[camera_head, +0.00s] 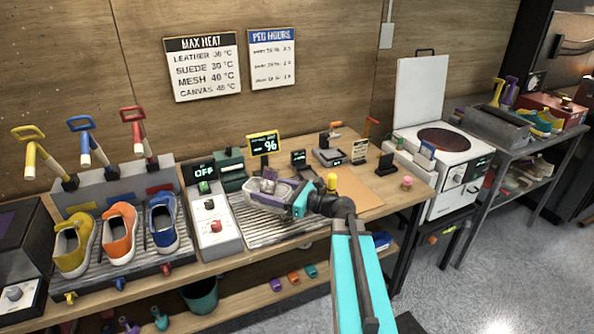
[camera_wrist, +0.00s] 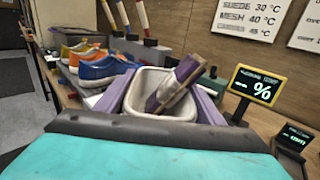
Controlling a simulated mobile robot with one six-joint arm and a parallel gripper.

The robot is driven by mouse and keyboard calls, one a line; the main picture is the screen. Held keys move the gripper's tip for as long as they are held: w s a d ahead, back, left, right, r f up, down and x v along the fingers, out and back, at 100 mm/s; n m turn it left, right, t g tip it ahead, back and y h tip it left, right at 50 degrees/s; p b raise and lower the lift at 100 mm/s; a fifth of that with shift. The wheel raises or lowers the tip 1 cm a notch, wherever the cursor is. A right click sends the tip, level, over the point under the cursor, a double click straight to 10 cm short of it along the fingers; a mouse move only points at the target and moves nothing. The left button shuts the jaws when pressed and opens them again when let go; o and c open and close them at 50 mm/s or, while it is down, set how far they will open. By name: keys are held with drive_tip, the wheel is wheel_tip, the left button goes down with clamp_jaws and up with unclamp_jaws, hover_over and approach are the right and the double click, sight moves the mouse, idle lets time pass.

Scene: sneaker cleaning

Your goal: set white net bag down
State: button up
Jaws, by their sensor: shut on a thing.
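A white, open-topped, tub-like thing with a rounded rim, which I take for the white net bag (camera_wrist: 137,96), sits between the purple fingers of my gripper (camera_wrist: 163,88) in the wrist view. My gripper is shut on it. A purple and brown piece (camera_wrist: 174,84) lies across its opening. In the head view the bag (camera_head: 262,184) and my gripper (camera_head: 284,190) are over the ribbed metal tray (camera_head: 262,228) on the bench. I cannot tell whether the bag touches the tray. Its underside is hidden.
A grey control box (camera_head: 213,222) stands just left of the tray. A % display (camera_head: 264,143) stands behind. Yellow, orange and blue sneakers (camera_head: 119,233) rest on a rack at left. The tan mat (camera_head: 360,185) at right looks mostly clear.

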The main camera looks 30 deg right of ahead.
drive_tip(key=s+a+f+n+g+y+p, duration=0.1)
drive_tip(key=s+a+f+n+g+y, duration=0.1)
drive_tip(key=a, duration=1.2)
drive_tip(key=shift+s+a+n+g+y+p, duration=0.35)
drive_tip(key=shift+s+n+g+y, duration=0.45)
drive_tip(key=shift+s, duration=0.4)
drive_tip(key=shift+a, duration=0.1)
